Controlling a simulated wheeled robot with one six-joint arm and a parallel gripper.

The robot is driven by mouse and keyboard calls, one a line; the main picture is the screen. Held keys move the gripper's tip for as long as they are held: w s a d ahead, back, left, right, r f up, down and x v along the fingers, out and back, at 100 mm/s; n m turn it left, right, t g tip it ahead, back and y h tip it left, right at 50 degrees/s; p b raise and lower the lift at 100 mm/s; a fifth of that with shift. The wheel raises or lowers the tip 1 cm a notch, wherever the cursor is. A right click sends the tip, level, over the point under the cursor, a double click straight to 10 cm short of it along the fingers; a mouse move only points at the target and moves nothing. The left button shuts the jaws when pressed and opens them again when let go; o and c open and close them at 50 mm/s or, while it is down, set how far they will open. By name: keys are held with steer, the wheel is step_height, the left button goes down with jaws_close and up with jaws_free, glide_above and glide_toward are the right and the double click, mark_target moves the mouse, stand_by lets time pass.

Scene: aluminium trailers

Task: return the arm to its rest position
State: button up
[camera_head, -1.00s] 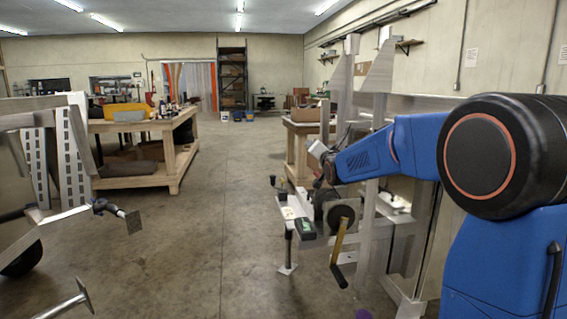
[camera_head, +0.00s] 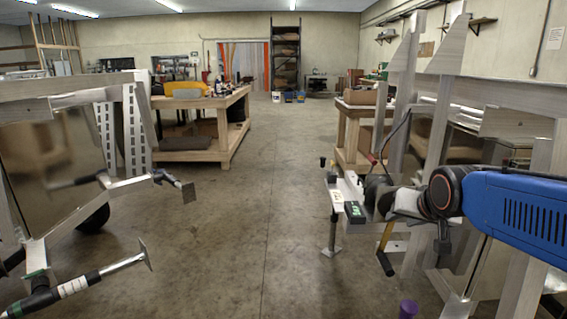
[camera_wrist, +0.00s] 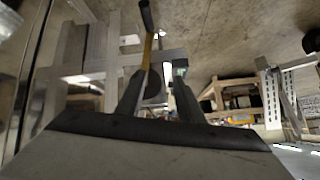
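My arm (camera_head: 520,210) reaches in from the right edge of the head view, its blue link running left to a dark joint with an orange ring and a pale wrist. In that view my gripper is hard to separate from the dark trailer parts behind it. In the wrist view my gripper (camera_wrist: 158,88) shows two dark fingers with a gap between them. It is open, and I see nothing held. A crank with a yellowish arm and black grip (camera_wrist: 147,50) appears beyond the fingers; contact cannot be judged. The crank also shows in the head view (camera_head: 385,245).
An aluminium trailer frame (camera_head: 428,85) stands close around my arm at right. Another trailer (camera_head: 62,90) stands at left, with metal rods sticking out. A wooden workbench (camera_head: 222,143) is behind it. A purple object (camera_head: 408,309) is at the bottom edge. The middle floor is clear.

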steer(key=s+f+n+g, duration=0.1)
steer(key=s+f, duration=0.4)
steer(key=s, duration=0.6)
steer(key=s+f+n+g, duration=0.2)
steer(key=s+f, duration=0.3)
steer(key=s, duration=0.6)
steer(key=shift+s+a+f+g, duration=0.3)
steer(key=shift+a+f+g, duration=0.15)
steer(key=shift+g, duration=0.35)
